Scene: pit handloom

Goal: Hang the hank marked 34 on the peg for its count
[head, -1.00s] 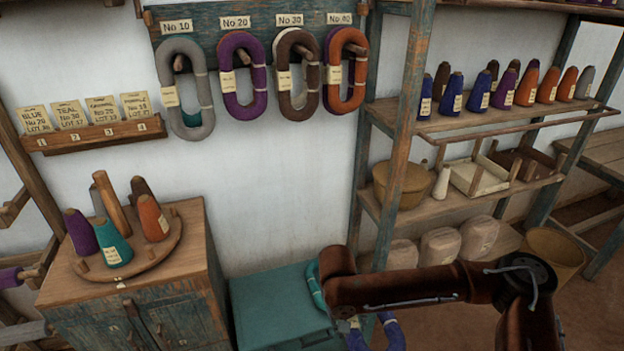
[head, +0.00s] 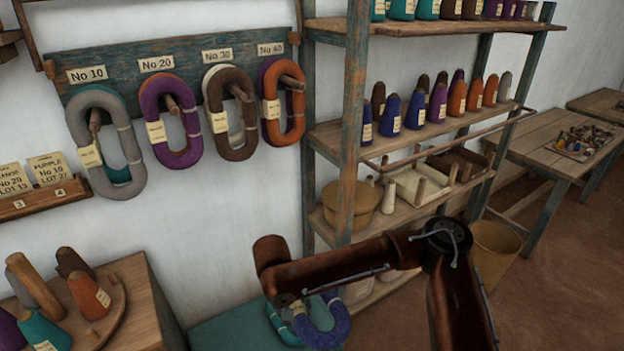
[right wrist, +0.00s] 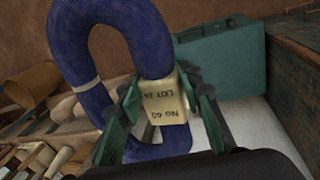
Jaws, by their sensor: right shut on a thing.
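A blue hank (head: 325,325) hangs at my right gripper (right wrist: 165,98), which is shut on it at its paper tag (right wrist: 160,100). The hank's loop fills the upper left of the right wrist view (right wrist: 90,45). In the head view my right arm hides most of the gripper. The peg board (head: 125,65) on the wall has pegs labelled No 10 (head: 87,74), No 20 (head: 156,64), No 30 (head: 217,55) and No 40 (head: 271,48). Hanks hang on all of them.
A shelf rack (head: 350,140) with cones stands right of the board. A cabinet (head: 150,300) with a round cone stand is at lower left. Bare wall lies below the pegs.

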